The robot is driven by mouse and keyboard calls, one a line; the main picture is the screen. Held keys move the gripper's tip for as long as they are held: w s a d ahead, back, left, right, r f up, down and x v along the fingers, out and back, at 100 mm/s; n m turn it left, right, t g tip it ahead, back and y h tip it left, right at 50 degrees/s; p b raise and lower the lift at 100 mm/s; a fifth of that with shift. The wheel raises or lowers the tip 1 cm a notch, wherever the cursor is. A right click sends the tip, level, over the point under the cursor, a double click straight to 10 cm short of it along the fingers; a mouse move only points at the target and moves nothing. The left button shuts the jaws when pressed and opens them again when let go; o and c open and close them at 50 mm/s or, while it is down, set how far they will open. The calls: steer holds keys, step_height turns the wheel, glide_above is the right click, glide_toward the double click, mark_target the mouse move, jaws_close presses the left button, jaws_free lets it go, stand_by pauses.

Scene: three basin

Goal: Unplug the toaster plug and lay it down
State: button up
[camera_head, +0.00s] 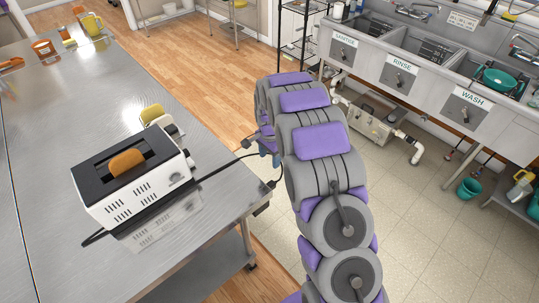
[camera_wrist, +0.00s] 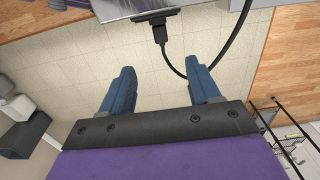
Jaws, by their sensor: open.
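The white and black toaster (camera_head: 133,185) stands on the metal table in the head view, with a slice of bread in its top. Its black cord (camera_head: 228,166) runs right over the table edge. In the wrist view, the black plug (camera_wrist: 161,35) sits in a dark socket (camera_wrist: 155,16) on the table's edge, and the cord (camera_wrist: 179,73) loops away to the right. In the head view, my gripper (camera_head: 266,146) is partly hidden by my arm.
The metal table (camera_head: 60,120) has free room left of and behind the toaster. A yellow-topped item (camera_head: 155,117) stands just behind the toaster. Cups and a yellow jug (camera_head: 91,24) are at the far end. Three basins line the right wall, above pipes and a metal box (camera_head: 370,120).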

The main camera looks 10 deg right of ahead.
mark_target(269, 184)
step_height(269, 184, down, 18)
steer(key=shift+r+b, duration=0.25)
steer(key=shift+b, duration=0.9)
steer(key=shift+c, duration=0.3)
jaws_close()
